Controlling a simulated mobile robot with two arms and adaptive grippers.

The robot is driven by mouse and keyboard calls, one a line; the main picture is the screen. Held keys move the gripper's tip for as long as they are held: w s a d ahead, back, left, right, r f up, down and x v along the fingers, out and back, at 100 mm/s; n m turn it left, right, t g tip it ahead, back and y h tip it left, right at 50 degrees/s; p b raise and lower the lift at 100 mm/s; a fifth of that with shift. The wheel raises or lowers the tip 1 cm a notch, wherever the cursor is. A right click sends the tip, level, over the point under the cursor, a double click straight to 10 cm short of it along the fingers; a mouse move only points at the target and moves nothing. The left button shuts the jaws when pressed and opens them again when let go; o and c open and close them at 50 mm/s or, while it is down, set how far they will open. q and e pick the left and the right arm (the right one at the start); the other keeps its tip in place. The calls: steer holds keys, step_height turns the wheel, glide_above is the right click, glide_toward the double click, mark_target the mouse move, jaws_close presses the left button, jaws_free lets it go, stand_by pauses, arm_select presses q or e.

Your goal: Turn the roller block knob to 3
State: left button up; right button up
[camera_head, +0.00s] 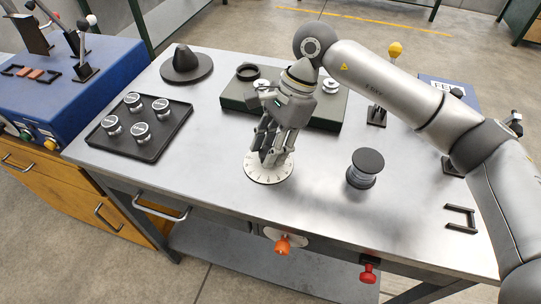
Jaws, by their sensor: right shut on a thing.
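My right gripper (270,152) points down at the middle of the metal table, its fingers closed around a knob that they mostly hide. The knob stands at the centre of a round white dial (265,178) with dark marks along its rim. The marks are too small to read, and I cannot tell where the knob points. Behind the gripper is a dark green block (240,100) with round fittings on top. My left gripper is not in view.
A black tray (165,145) with several silver knobs lies at the left. A dark cone on a disc (186,65) stands behind it. A wire spool (365,168) stands right of the dial. Orange (282,246) and red (367,273) knobs stick out at the front edge.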

steer(key=shift+n+b, duration=0.45)
steer(key=shift+n, duration=0.05)
steer(key=shift+g, duration=0.3)
steer(key=o, duration=1)
steer(key=shift+r, duration=0.1)
steer(key=v, duration=1.2)
steer(key=shift+a, duration=0.1)
